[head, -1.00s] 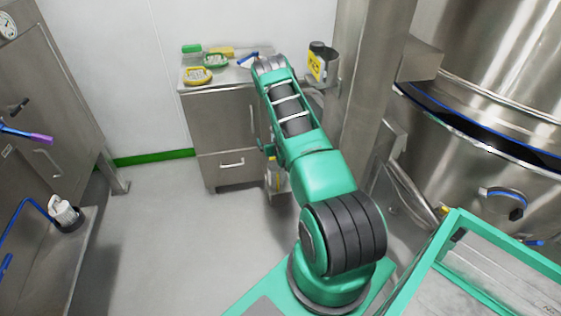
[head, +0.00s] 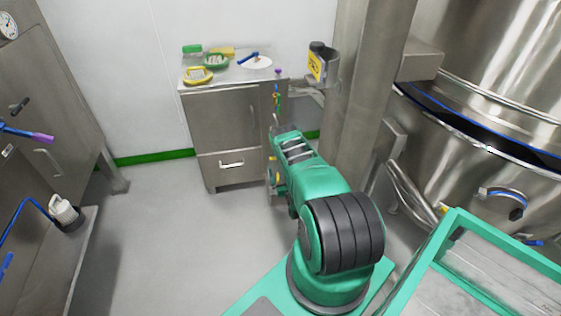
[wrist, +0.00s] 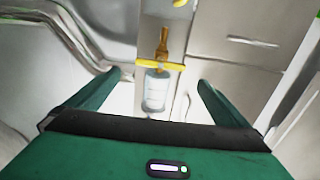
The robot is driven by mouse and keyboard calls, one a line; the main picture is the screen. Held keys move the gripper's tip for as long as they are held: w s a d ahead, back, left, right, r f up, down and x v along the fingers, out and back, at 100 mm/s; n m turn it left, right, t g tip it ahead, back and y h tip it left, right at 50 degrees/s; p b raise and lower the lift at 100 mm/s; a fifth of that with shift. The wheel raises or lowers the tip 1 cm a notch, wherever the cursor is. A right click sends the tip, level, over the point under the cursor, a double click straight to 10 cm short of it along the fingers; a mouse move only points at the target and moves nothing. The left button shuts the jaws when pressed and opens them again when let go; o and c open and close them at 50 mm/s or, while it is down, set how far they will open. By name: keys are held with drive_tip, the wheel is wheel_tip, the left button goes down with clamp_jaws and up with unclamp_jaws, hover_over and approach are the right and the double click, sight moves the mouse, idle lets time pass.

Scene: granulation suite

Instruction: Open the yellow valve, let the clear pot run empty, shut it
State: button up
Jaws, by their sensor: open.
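The yellow valve (wrist: 172,66) shows in the wrist view as a bar-like handle lying crosswise below a brass stem. The clear pot (wrist: 155,92) hangs upright just under it; I cannot make out its liquid level. My gripper (wrist: 158,78) is open, one green finger on each side of the valve and pot in the picture. Both fingers look apart from them, and nothing is held. In the head view my arm covers most of this spot, and my fingertips are hidden.
A steel cabinet (head: 227,125) stands behind, with a green tray (head: 215,60), a yellow tray (head: 199,75) and a white dish (head: 262,63) on top. A steel column (head: 362,85) and a holder with a yellow-labelled bottle (head: 317,62) are close on the right.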

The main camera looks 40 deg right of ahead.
drive_tip(key=x, duration=0.8)
drive_tip(key=shift+w, duration=0.15)
drive_tip(key=shift+c, duration=0.3)
